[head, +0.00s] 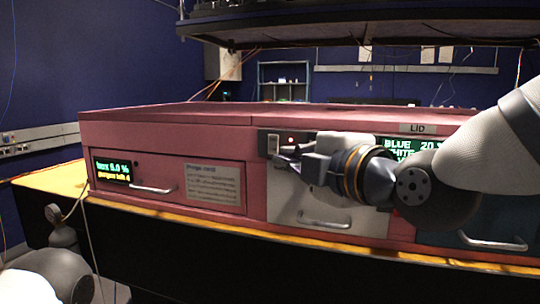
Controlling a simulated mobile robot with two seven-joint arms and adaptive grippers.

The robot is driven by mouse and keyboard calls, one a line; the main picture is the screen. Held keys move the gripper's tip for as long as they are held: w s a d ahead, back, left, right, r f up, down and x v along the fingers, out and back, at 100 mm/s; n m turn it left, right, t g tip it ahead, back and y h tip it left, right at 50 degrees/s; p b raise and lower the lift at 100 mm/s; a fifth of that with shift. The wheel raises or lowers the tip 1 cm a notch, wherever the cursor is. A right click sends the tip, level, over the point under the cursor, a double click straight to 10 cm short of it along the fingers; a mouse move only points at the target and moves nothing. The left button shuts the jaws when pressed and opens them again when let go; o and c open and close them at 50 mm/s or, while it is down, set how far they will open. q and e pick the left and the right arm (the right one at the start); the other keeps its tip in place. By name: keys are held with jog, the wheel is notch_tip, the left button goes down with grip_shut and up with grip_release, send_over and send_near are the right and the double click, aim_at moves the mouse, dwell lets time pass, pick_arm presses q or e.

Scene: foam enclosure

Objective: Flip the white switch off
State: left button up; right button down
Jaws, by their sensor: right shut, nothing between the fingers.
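The white switch (274,146) sits on a dark panel (313,136) on the front of the pink enclosure (200,132), beside a small red light. My right gripper (282,160) comes in from the right with its fingers shut and empty. Its fingertips are just below and beside the switch; I cannot tell whether they touch it. The gripper body hides part of the dark panel. My left arm shows at the lower left, but its gripper is out of view.
Below the switch is a pale drawer front (312,204) with a handle. A left drawer (165,180) has a green and yellow display (112,171), and a labelled lid strip (425,128) is at the right. A dark shelf (370,25) hangs above. Yellow edging (330,246) runs along the table front.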

jog(key=shift+w+d+f, duration=0.1)
jog(key=shift+w+d, duration=0.05)
send_near(271, 149)
jog(key=w+a, duration=0.4)
jog(key=shift+w+a, duration=0.1)
jog(key=shift+a, duration=0.3)
jog(key=shift+w+d, duration=0.15)
jog(key=shift+w, duration=0.25)
